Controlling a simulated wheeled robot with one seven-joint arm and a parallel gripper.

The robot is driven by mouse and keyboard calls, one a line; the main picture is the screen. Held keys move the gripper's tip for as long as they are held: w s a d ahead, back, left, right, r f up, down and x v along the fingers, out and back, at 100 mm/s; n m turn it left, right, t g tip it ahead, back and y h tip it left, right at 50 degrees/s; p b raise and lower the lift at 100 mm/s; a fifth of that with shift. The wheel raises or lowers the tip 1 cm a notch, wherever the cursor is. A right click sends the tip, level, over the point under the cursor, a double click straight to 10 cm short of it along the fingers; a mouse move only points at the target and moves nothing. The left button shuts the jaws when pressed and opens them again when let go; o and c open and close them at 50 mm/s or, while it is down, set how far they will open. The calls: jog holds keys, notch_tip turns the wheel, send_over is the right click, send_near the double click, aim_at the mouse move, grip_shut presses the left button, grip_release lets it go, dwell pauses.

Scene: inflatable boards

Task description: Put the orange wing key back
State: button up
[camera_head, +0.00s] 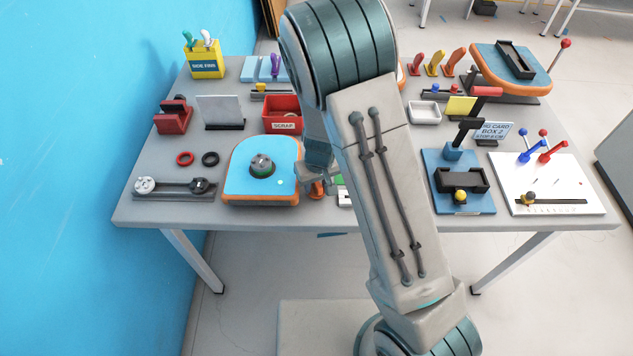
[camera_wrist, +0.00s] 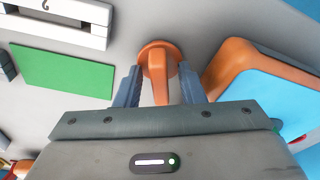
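An orange wing key (camera_wrist: 160,82) shows in the wrist view, with a round orange base and a narrow upright wing. In the head view it is a small orange shape (camera_head: 317,190) just right of the blue board with orange edge, partly hidden by my arm. My gripper (camera_wrist: 162,84) is open, one finger on each side of the wing, with narrow gaps visible. It also shows in the head view (camera_head: 318,175). Three similar keys stand at the table's back right: a red one (camera_head: 416,63), a yellow one (camera_head: 435,63) and an orange one (camera_head: 455,58).
The blue inflatable board (camera_head: 240,165) lies close to the key; a green panel (camera_wrist: 65,68) and a white slotted block (camera_wrist: 70,12) lie on its other side. A red scrap bin (camera_head: 283,113) stands behind. My arm hides the table's middle.

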aim_at(319, 186)
jog(key=shift+r, duration=0.65)
jog(key=s+d+r+m+y+p, duration=0.1)
jog(key=s+d+r, duration=0.3)
jog(key=r, duration=0.7)
jog(key=s+d+r+m, duration=0.1)
jog(key=s+d+r, duration=0.25)
jog(key=r, duration=0.65)
jog(key=s+d+r+m+t, duration=0.1)
jog(key=s+d+r, duration=0.2)
jog(key=s, duration=0.3)
jog(key=s+d+r+m+t+h, duration=0.1)
jog(key=s+d+r, duration=0.2)
jog(key=s, duration=0.2)
jog(key=shift+s+d+h, duration=0.2)
jog(key=shift+s+h, duration=0.1)
jog(key=shift+s, duration=0.05)
jog(key=shift+r, duration=0.1)
jog(key=shift+f+b, duration=0.45)
jog(key=shift+f, duration=0.05)
